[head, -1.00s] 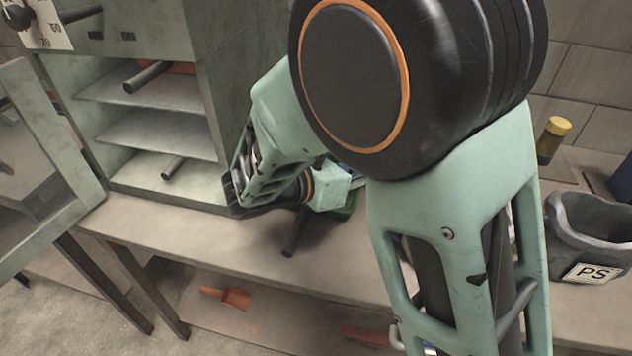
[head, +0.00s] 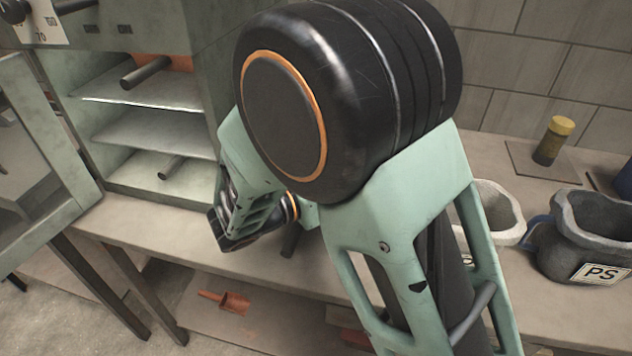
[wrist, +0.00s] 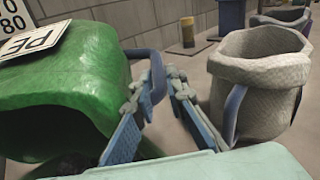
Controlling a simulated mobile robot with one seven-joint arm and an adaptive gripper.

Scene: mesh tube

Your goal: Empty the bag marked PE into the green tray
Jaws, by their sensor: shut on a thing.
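In the wrist view a green bag (wrist: 85,70) with a tilted white PE label fills the left side, its dark hollow facing down and left. A blue handle (wrist: 158,75) shows on its right side. My gripper (wrist: 157,92) is shut on the bag by this handle. In the head view my own arm hides the gripper fingers and the bag. I cannot make out the green tray in either view now. A dark rod (head: 291,241) sticks out from behind my arm over the bench; what it belongs to is hidden.
A pale bag (head: 497,212) and a dark PS bag (head: 585,240) stand on the bench (head: 520,290) to the right. A yellow-capped cylinder (head: 553,140) stands behind. At left is an open oven (head: 190,185) with shelves and its door (head: 45,180). An orange scoop (head: 228,301) lies below.

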